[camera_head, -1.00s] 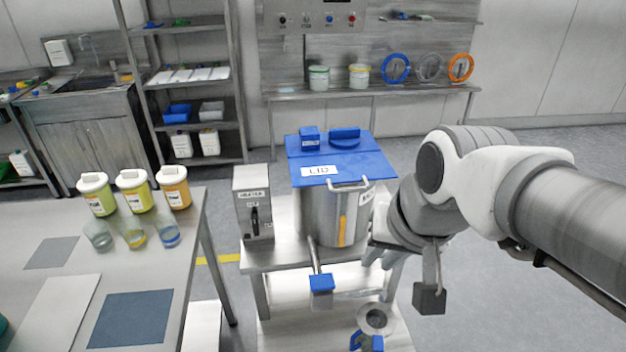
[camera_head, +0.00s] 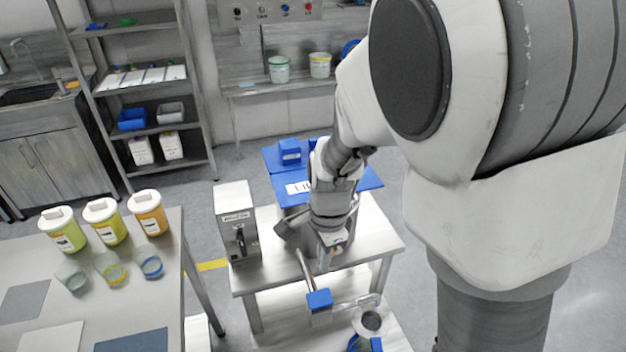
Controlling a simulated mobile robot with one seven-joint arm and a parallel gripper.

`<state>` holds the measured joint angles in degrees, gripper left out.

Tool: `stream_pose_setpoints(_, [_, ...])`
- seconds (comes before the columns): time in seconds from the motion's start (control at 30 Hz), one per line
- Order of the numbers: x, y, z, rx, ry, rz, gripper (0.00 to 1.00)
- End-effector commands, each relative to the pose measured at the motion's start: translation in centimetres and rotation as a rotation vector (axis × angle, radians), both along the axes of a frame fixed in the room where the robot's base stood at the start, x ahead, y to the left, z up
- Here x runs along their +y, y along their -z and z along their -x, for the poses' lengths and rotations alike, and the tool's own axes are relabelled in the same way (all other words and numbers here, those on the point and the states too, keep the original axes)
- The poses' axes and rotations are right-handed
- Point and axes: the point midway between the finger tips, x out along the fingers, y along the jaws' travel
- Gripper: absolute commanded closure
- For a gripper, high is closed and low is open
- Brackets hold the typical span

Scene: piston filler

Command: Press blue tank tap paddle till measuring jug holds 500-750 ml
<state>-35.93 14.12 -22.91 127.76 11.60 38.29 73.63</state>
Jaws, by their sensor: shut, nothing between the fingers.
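The steel tank with its blue lid (camera_head: 372,180) stands on a steel stand, largely hidden behind my arm. A tap pipe comes forward from it and ends in a blue paddle (camera_head: 319,299). My gripper (camera_head: 326,262) is in front of the tank, above and behind the paddle in the picture, apparently apart from it. It is shut and empty; its fingertips are small here. A round-rimmed vessel (camera_head: 370,321) with blue parts, probably the measuring jug, stands low at the bottom edge, partly cut off. Its level cannot be read.
A grey box unit (camera_head: 237,222) stands left of the tank. The left table (camera_head: 185,262) holds several lidded tubs and small beakers. Shelves (camera_head: 150,95) stand behind. My large arm links cover the right side.

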Motion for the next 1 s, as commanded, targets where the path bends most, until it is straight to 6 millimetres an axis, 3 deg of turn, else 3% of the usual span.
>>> stream_pose_setpoints(0.2, [0.4, 1.3, -0.3, 0.019, 0.078, 0.033, 1.0])
stream_pose_setpoints(0.67, [0.4, 1.7, -0.3, 0.02, 0.088, 0.035, 1.0])
stream_pose_setpoints(0.87, [0.4, 4.5, -0.3, 0.023, 0.089, 0.037, 1.0])
stream_pose_setpoints(1.0, [0.3, 7.5, -0.3, 0.024, 0.09, 0.036, 1.0])
